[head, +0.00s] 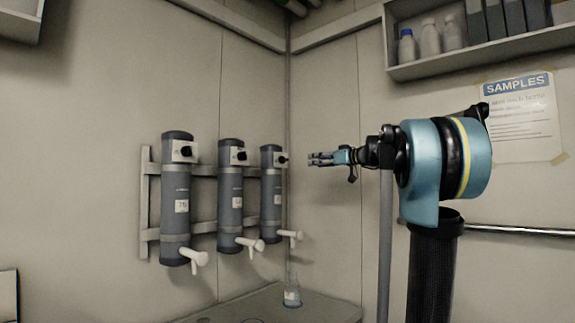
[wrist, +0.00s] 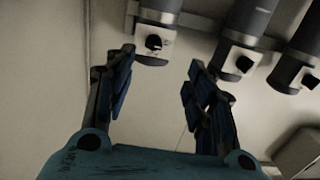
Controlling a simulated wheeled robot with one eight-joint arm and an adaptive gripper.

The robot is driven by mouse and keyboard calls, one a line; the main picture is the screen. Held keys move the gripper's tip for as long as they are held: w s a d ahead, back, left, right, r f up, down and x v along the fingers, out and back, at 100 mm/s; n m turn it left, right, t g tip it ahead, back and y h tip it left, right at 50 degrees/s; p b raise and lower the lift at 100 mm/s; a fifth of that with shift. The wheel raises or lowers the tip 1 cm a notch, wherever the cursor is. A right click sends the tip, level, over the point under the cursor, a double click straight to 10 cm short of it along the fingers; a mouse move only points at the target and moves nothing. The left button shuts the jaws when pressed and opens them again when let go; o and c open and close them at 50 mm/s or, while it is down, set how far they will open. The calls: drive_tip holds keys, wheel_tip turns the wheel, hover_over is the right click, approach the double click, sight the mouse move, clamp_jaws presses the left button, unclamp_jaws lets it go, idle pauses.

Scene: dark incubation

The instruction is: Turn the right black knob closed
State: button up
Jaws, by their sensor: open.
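The right black knob (head: 283,159) is on a pale block near the top of the right grey cylinder (head: 271,195) on the wall. The wrist view looks upside down, so I take its leftmost black knob (wrist: 153,42) to be the same one. My gripper (head: 312,159) is at about the knob's height, just to its right in the head view, pointing left. In the wrist view my gripper (wrist: 161,61) is open and empty, with the knob ahead between the fingertip lines. No contact shows. The exact gap and the knob's turn angle are unclear.
The middle knob (head: 241,155) and left knob (head: 186,151) sit on matching cylinders along a wall rack (head: 145,200). White spouts (head: 250,244) stick out below. A flask (head: 292,291) stands on the counter (head: 260,302). A shelf (head: 480,57) with bottles hangs at upper right.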

drive_tip(key=r, duration=0.1)
approach(287, 160)
drive_tip(key=x, duration=0.9)
drive_tip(key=shift+w+a, duration=0.1)
drive_tip(key=shift+a, duration=0.15)
drive_tip(key=c, duration=1.1)
